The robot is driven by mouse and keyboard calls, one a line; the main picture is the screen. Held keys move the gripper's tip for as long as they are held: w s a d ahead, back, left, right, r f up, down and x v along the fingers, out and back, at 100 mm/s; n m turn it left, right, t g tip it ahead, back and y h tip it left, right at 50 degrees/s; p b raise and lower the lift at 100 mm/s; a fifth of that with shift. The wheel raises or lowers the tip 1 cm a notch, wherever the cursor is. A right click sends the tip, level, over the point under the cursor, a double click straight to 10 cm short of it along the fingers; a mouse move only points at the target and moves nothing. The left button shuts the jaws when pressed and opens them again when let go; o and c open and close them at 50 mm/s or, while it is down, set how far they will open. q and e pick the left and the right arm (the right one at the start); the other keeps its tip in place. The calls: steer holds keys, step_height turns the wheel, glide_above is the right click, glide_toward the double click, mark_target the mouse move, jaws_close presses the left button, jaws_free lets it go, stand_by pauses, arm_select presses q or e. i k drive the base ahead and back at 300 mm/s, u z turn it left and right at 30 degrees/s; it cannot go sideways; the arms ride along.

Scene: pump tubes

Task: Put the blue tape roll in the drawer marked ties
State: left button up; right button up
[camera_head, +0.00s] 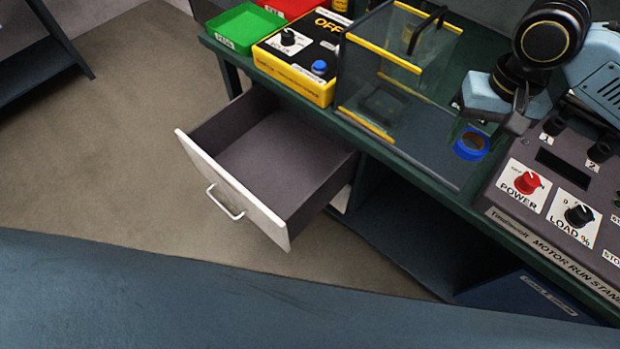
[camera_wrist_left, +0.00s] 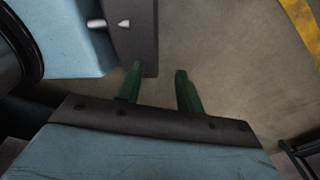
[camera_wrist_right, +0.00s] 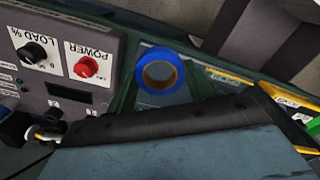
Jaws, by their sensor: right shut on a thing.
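The blue tape roll (camera_head: 483,154) is a blue ring with a brown inner core. It is at the bench's front edge at right, and also shows in the right wrist view (camera_wrist_right: 178,82). My right gripper (camera_head: 470,133) is shut on the tape roll; how high it is above the bench is hard to tell. A grey drawer (camera_head: 285,150) with a white front and a metal handle is pulled open under the bench. It looks empty, and no marking on it can be read. My left gripper (camera_wrist_left: 159,72) is open and empty over the floor.
A clear box with yellow edges (camera_head: 405,65) stands on the bench left of the tape roll. A yellow-black switch box (camera_head: 300,80), green bin (camera_head: 240,28) and red bin (camera_head: 290,8) stand further left. The motor run stand (camera_head: 545,225) is at right.

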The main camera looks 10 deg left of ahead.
mark_target(266, 180)
steer(key=k, duration=0.2)
steer(key=u, duration=2.25)
steer(key=i, duration=1.3)
steer(key=z, duration=2.15)
